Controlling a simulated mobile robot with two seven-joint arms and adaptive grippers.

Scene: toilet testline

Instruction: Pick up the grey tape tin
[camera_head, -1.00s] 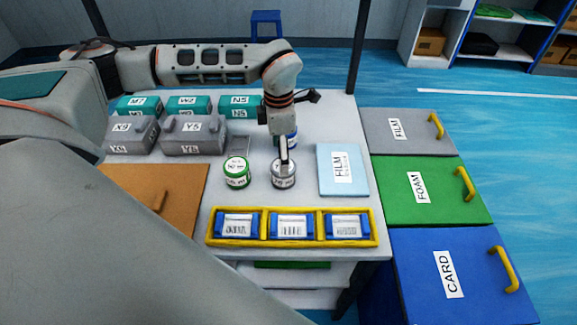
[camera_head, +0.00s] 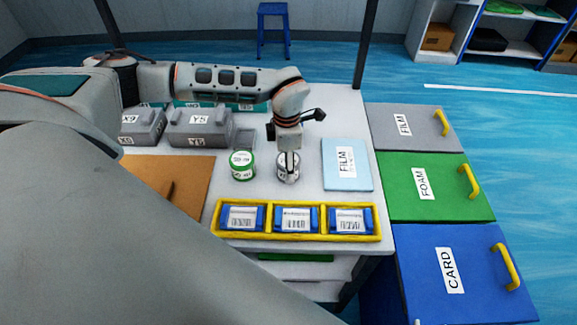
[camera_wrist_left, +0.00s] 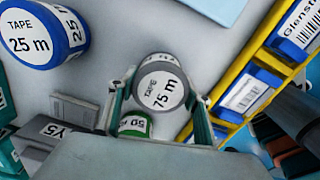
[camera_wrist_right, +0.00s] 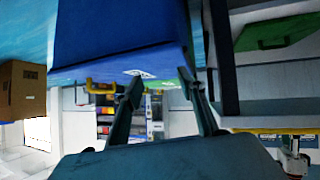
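The grey tape tin (camera_head: 288,174) stands on the white table, partly hidden by my left gripper (camera_head: 289,160), which points down over it. In the left wrist view the tin (camera_wrist_left: 160,91), labelled "TAPE 75 m", sits between the two fingers of the left gripper (camera_wrist_left: 163,90). The fingers are apart, one on each side of the tin, with a gap visible on the right side. The green tin (camera_head: 242,166) stands just left of it. A blue "TAPE 25 m" tin (camera_wrist_left: 42,34) shows in the left wrist view. My right gripper (camera_wrist_right: 157,86) is open and empty.
A yellow tray (camera_head: 298,236) with blue boxes lies in front of the tins. A light blue FILM folder (camera_head: 335,178) lies to the right. Grey boxes (camera_head: 200,129) stand at the back left. FILM, FOAM and CARD bins (camera_head: 440,205) line the table's right side.

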